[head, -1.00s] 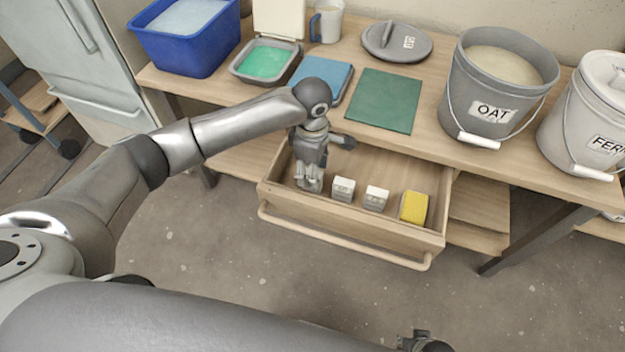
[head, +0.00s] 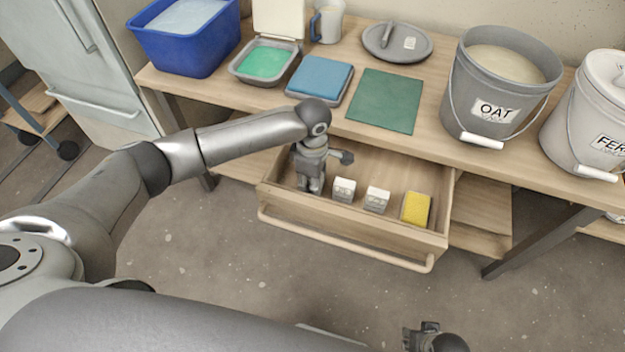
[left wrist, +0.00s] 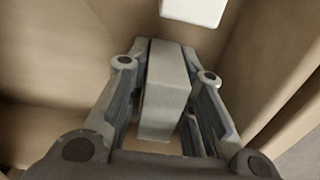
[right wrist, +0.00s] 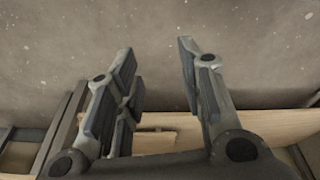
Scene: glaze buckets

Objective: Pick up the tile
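My left gripper (head: 311,186) reaches down into the left part of the open drawer (head: 345,240). In the left wrist view its fingers (left wrist: 166,60) sit on both sides of a pale grey, block-like tile (left wrist: 163,100) and appear closed against it. The gripper hides this tile in the head view. Two small white blocks (head: 344,189) (head: 377,198) stand in the drawer to its right. One white block also shows at the top of the left wrist view (left wrist: 193,10). My right gripper (right wrist: 158,75) is open and empty over the floor, partly visible at the bottom of the head view (head: 425,328).
A yellow sponge (head: 415,209) lies at the drawer's right end. The worktop above holds a blue tub (head: 190,50), a tray of green glaze (head: 264,62), a blue board (head: 322,78), a green mat (head: 385,100), a grey lid (head: 397,42) and the OAT bucket (head: 495,95).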

